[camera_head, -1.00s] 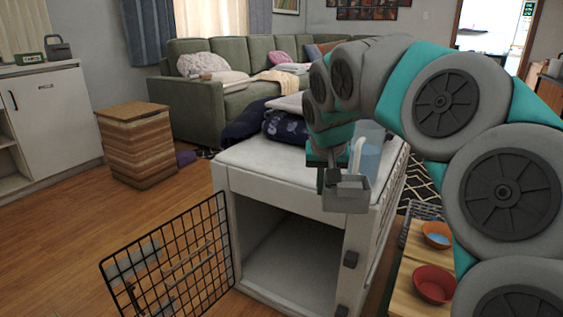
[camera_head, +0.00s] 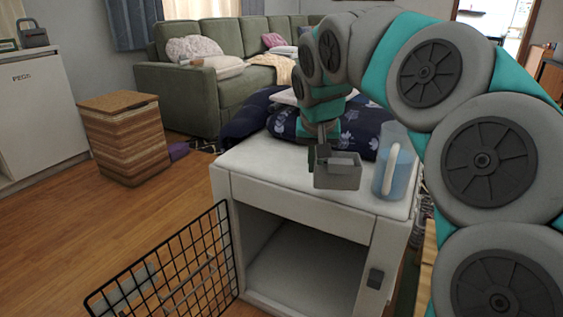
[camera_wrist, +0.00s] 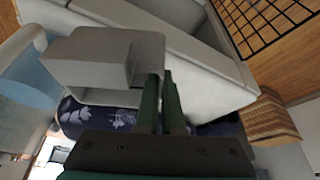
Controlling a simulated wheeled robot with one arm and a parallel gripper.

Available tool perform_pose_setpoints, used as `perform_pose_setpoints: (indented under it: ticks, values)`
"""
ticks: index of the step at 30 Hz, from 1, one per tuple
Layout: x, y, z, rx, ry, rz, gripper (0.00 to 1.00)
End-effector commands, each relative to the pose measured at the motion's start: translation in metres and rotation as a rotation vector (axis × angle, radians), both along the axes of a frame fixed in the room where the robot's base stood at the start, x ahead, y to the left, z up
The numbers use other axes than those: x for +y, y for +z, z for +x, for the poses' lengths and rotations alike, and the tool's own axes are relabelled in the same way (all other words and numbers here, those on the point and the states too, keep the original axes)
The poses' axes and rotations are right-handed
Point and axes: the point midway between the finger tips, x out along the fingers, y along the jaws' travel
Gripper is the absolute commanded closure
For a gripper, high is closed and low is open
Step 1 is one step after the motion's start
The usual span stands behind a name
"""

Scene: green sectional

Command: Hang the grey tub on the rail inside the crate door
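The grey tub (camera_head: 337,174) hangs from my gripper (camera_head: 322,158) and shows in front of the white crate top in the head view. My gripper's green fingers, also in the wrist view (camera_wrist: 162,102), look closed on a part at the tub's edge; the exact contact is partly hidden. The tub fills the upper left of the wrist view (camera_wrist: 95,55). The crate (camera_head: 290,200) stands open at the front. Its black wire door (camera_head: 172,265) is swung out to the left, well left of and below the tub. A thin bar shows faintly on the door; details are unclear.
A blue pitcher (camera_head: 391,165) stands on the crate top just right of the tub. Dark patterned bedding (camera_head: 362,133) lies behind it. A woven hamper (camera_head: 125,140) stands left on the wooden floor. Floor between hamper and door is clear.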

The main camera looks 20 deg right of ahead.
Motion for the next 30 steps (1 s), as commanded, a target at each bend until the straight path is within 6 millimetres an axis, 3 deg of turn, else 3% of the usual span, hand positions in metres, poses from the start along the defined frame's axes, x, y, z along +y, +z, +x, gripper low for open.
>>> perform_pose_setpoints:
  ticks: [18,24,30]
  values:
    - [0.026,-0.01,0.118,-0.002,0.001,-0.001,1.0]
    - [0.03,-0.013,0.138,-0.001,0.0,0.0,1.0]
    - [0.031,-0.013,0.143,-0.001,-0.001,0.0,1.0]
